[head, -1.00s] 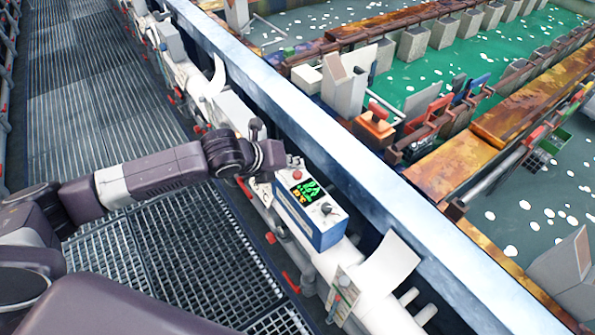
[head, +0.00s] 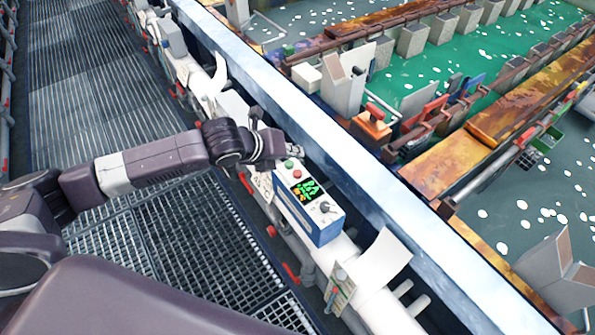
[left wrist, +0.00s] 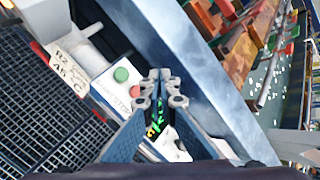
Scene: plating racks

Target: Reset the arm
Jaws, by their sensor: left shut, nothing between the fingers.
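My left arm (head: 150,165) reaches in from the left over the walkway. My left gripper (head: 294,150) is shut and empty, just behind the control box (head: 326,229) in the head view. In the left wrist view the shut fingertips (left wrist: 161,76) are in front of the box and cover part of its green display. The box is white and blue, with a green and a red button, a lit display (head: 305,189) and a dark knob (head: 326,207). The green button (left wrist: 121,74) and red button (left wrist: 135,91) show left of the fingers. I cannot tell whether the fingers touch anything. My right gripper is not in view.
A steel ledge (head: 345,150) runs diagonally beside the box. Beyond it are tanks with green liquid (head: 440,62) and rusty beams (head: 440,165). White pipes (head: 375,305) and a curved white sheet (head: 381,260) are near the box. The grated walkway (head: 90,80) at left is clear.

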